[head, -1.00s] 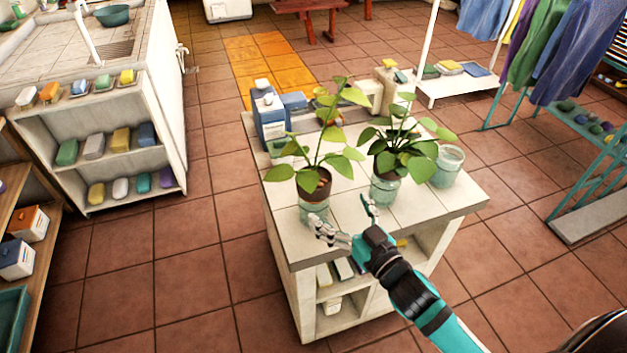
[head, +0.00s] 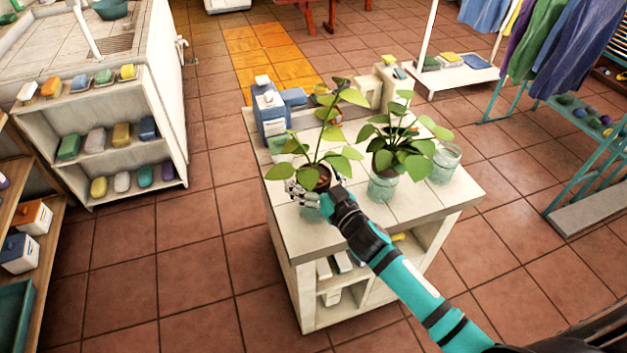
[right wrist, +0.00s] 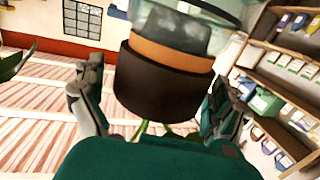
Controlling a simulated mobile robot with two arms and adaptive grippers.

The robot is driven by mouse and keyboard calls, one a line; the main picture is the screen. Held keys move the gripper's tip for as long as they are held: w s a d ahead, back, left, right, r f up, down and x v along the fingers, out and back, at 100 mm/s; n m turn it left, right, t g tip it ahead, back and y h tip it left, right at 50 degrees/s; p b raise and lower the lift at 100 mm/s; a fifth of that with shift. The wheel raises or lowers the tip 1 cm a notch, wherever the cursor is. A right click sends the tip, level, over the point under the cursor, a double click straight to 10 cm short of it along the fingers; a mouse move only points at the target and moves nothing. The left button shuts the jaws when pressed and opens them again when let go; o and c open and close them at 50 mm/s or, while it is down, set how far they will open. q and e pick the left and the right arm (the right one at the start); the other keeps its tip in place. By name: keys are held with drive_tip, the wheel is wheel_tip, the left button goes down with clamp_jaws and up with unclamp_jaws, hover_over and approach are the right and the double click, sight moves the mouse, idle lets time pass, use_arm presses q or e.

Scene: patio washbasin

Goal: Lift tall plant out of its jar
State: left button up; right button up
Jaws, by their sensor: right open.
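The tall plant (head: 340,112), with broad green leaves, stands in a brown pot (head: 323,178) set in a clear glass jar (head: 309,212) at the front left of the white tiled stand. My right gripper (head: 316,193) is open, its fingers on either side of the pot near the jar's top. In the right wrist view, which looks upside down, the pot's dark upper band (right wrist: 165,88) lies between the spread fingers, with the jar (right wrist: 190,22) beyond. I cannot tell whether either finger touches the pot. My left gripper is not in view.
A bushier plant (head: 405,155) in a glass jar (head: 383,188) stands close on the right, and an empty jar (head: 445,162) beyond it. A blue and white container (head: 270,112) stands behind on the left. The stand's front left corner (head: 290,240) is bare.

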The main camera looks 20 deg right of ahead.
drive_tip(key=c, duration=1.3)
drive_tip(key=shift+r, duration=0.1)
drive_tip(key=shift+c, duration=0.2)
